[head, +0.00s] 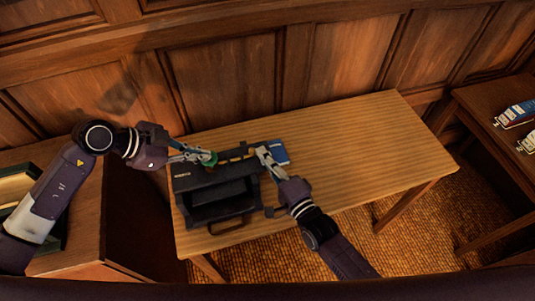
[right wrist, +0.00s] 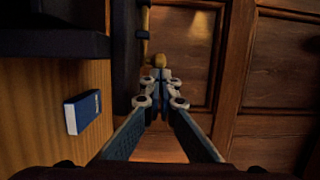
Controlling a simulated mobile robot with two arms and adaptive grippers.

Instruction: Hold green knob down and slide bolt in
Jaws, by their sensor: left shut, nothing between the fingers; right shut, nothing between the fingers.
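A dark box-like fixture (head: 217,184) with an open front stands on the wooden table. The green knob (head: 211,160) is on its top, toward the left. My left gripper (head: 207,156) is shut and empty, its fingertips at the knob; I cannot tell how far down the knob is. The brass bolt (head: 236,154) lies along the back of the fixture's top; its rounded end (right wrist: 158,61) shows in the right wrist view. My right gripper (head: 262,150) is shut and empty, its fingertips (right wrist: 160,76) at that end; contact is unclear.
A small blue book (head: 280,152) lies on the table (head: 350,145) beside the fixture, behind my right gripper; it also shows in the right wrist view (right wrist: 83,112). The table's right half is clear. Panelled wall is behind. Another table (head: 500,115) stands at the right.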

